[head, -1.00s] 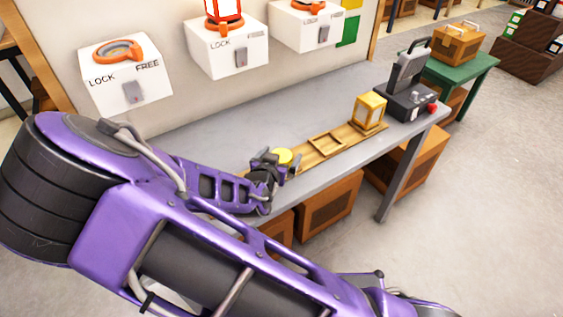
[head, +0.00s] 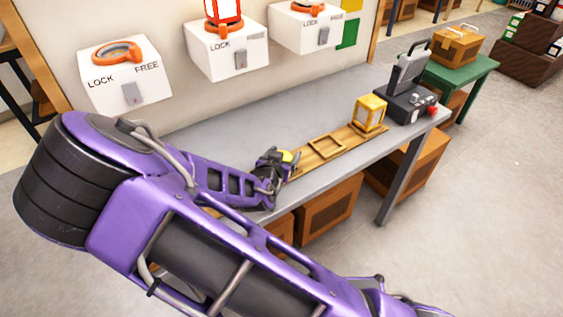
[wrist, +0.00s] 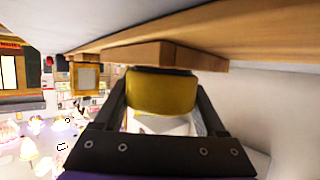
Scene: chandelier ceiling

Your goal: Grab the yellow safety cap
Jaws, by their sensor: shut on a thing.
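The yellow safety cap (head: 288,156) is at the near-left end of the wooden board in the head view, partly hidden by my gripper (head: 280,163). In the wrist view the yellow cap (wrist: 162,93) sits between the two dark fingers of my gripper (wrist: 163,84), which are shut on it. A wooden block (wrist: 150,55) lies right beside the cap there. I cannot tell whether the cap still touches the wood.
The wooden board (head: 303,168) lies along the grey bench (head: 230,115), with an empty square frame (head: 326,147) and a yellow lantern (head: 370,112). A dark case (head: 405,100) stands at the right end. White LOCK/FREE boxes (head: 124,80) hang on the wall behind.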

